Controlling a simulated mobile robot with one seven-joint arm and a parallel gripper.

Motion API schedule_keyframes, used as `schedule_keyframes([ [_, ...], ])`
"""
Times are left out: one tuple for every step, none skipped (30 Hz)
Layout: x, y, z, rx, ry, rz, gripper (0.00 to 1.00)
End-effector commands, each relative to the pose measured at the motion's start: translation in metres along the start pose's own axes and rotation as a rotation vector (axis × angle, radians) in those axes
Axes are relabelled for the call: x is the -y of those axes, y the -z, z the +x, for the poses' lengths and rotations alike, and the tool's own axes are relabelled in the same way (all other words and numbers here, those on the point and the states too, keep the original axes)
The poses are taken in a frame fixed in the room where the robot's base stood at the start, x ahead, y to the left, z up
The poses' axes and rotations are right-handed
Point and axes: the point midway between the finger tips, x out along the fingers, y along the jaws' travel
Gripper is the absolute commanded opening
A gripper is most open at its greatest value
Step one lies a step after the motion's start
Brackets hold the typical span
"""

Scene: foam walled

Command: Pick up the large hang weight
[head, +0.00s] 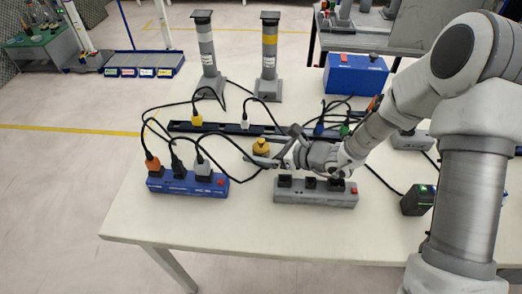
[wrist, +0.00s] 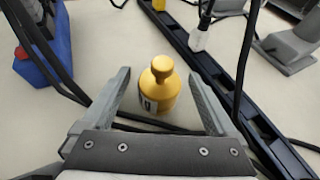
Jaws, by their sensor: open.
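The hang weight is a yellow cylinder with a round knob on top. In the wrist view the weight (wrist: 161,88) stands upright on the table, between and just ahead of my gripper's fingers. In the head view the weight (head: 261,147) shows near the middle of the table, partly hidden by my gripper (head: 262,160). My gripper (wrist: 160,95) is open, with a finger on each side of the weight and visible gaps to it.
A blue power strip (head: 188,184) with plugs lies at left, and a grey one (head: 316,194) lies in front of my arm. A long black rail (wrist: 225,75) runs close right of the weight in the wrist view. Black cables (wrist: 45,50) pass close to my fingers.

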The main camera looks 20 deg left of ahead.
Motion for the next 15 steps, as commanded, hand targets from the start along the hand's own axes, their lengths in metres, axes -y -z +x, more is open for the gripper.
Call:
schedule_keyframes([
  [-0.0001,0.0000,-0.0002,0.000,0.000,0.000,0.93],
  [-0.0002,0.0000,-0.0002,0.000,0.000,0.000,0.89],
  [-0.0002,0.0000,-0.0003,0.000,0.000,0.000,0.82],
  [-0.0002,0.0000,-0.0003,0.000,0.000,0.000,0.77],
  [-0.0002,0.0000,-0.0003,0.000,0.000,0.000,0.71],
  [-0.0002,0.0000,-0.0003,0.000,-0.001,0.000,0.64],
  [-0.0002,0.0000,-0.0004,0.000,-0.001,0.000,0.59],
  [-0.0003,0.0000,-0.0004,0.000,-0.001,0.000,0.53],
  [-0.0003,0.0000,-0.0004,0.000,-0.001,0.000,0.46],
  [-0.0003,0.0000,-0.0004,0.000,-0.001,0.000,0.41],
  [-0.0003,0.0001,-0.0004,0.000,-0.001,0.000,0.35],
  [-0.0003,0.0001,-0.0004,0.000,-0.001,0.000,0.28],
  [-0.0003,0.0001,-0.0004,0.000,-0.001,0.000,0.23],
  [-0.0003,0.0001,-0.0004,0.000,-0.001,0.000,0.17],
  [-0.0003,0.0001,-0.0005,0.000,-0.001,0.000,0.10],
])
